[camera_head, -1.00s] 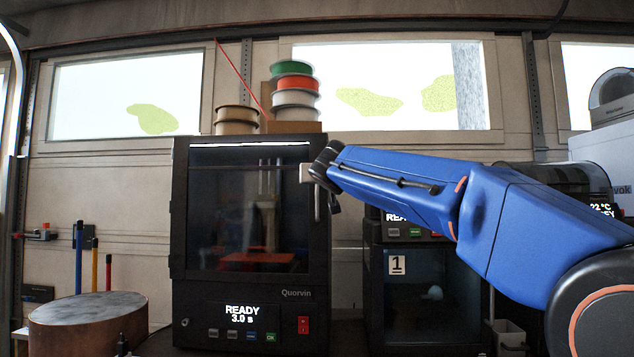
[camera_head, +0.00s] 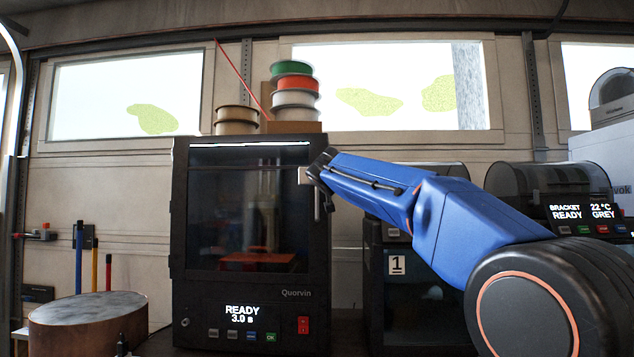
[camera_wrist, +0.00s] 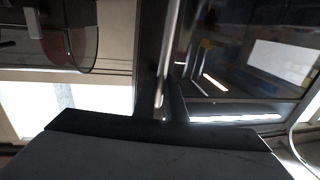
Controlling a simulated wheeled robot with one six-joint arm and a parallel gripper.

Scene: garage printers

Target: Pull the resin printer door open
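The resin printer (camera_head: 182,215) is a tall black box marked Quorvin, its display reading READY 3.0 s. Its dark glass door (camera_head: 225,215) looks shut. A pale upright handle bar (camera_head: 317,207) is at the door's right edge; a bright metal bar, which looks like this handle, shows in the wrist view (camera_wrist: 171,50). My gripper (camera_head: 304,175) is at the upper part of the handle, in front of the door's right edge. The fingers are too small and partly hidden to tell whether they are around or beside the bar. In the wrist view, my gripper's housing fills the bottom.
A black printer labelled 1 (camera_head: 397,264) stands close on the right, behind my arm. Another printer (camera_head: 535,180) is further right. Filament spools (camera_head: 295,98) are stacked on top of the resin printer. A round-topped stand (camera_head: 85,310) is at front left.

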